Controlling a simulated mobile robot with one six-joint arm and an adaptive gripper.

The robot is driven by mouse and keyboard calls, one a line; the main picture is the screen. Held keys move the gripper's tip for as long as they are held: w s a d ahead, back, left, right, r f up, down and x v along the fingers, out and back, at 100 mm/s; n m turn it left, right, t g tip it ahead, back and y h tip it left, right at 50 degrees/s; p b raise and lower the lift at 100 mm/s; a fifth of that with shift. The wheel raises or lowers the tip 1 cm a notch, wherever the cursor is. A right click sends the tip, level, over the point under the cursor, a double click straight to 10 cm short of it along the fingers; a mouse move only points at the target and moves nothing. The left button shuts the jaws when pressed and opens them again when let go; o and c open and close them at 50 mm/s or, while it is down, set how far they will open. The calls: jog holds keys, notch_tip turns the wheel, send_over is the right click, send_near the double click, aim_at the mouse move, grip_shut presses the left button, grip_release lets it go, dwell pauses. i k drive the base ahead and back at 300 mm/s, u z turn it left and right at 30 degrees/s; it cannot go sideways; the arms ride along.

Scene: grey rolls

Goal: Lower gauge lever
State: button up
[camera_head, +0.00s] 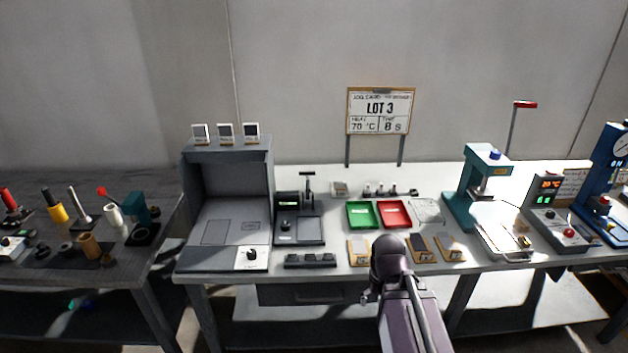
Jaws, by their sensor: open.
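A blue stand with a round white dial gauge (619,140) is at the right edge, partly cut off by the frame. A thin upright lever with a red grip (525,104) rises behind and right of the teal press (466,205); which machine it joins is unclear. A grey unit with a small green display (289,204) stands left of centre, with a dark T-shaped handle (307,182) standing up at its back. I cannot tell which of these is the gauge lever. My arm rises from the bottom centre, in front of the bench; my gripper is not visible.
On the white bench are a green tray (362,226), a red tray (395,226), a large grey machine (228,190) and a control box with lit digits (550,184). A job sign reading LOT 3 (380,112) stands behind. A dark table (145,248) with tools is left.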

aim_at(307, 190)
jog(key=k, duration=0.65)
jog(key=u, duration=0.55)
jog(key=i, duration=1.85)
jog(key=z, duration=0.5)
